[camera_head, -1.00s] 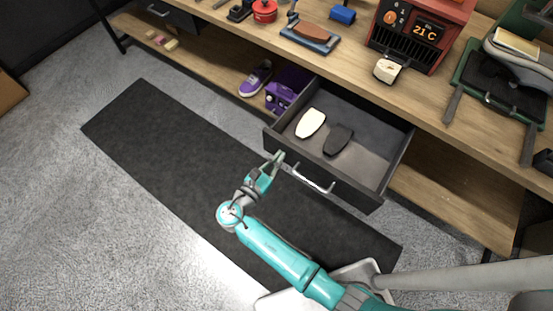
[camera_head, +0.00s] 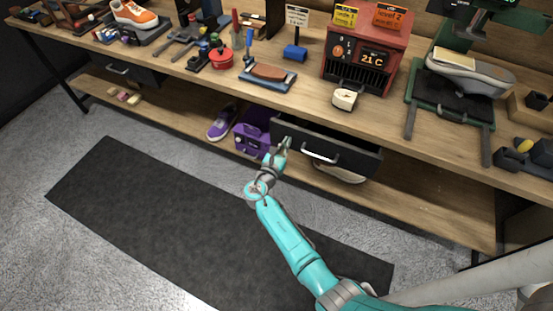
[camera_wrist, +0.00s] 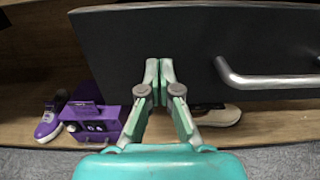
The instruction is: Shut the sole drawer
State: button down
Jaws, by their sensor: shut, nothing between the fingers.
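The sole drawer (camera_head: 345,163) is a dark box front with a silver bar handle (camera_head: 320,158), close under the workbench edge. In the wrist view, my shut fingertips (camera_wrist: 159,68) are against or very near the dark drawer front (camera_wrist: 140,32). The handle (camera_wrist: 265,80) is to their right. The soles are hidden.
On the shelf below are a purple box (camera_head: 252,138), a purple sneaker (camera_head: 222,122) and a pale shoe (camera_head: 340,173) under the drawer. A dark mat (camera_head: 150,210) covers the floor in front.

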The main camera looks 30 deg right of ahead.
jog(key=x, duration=0.6)
jog(key=shift+w+d, duration=0.1)
jog(key=shift+d, duration=0.05)
jog(key=shift+r, duration=0.15)
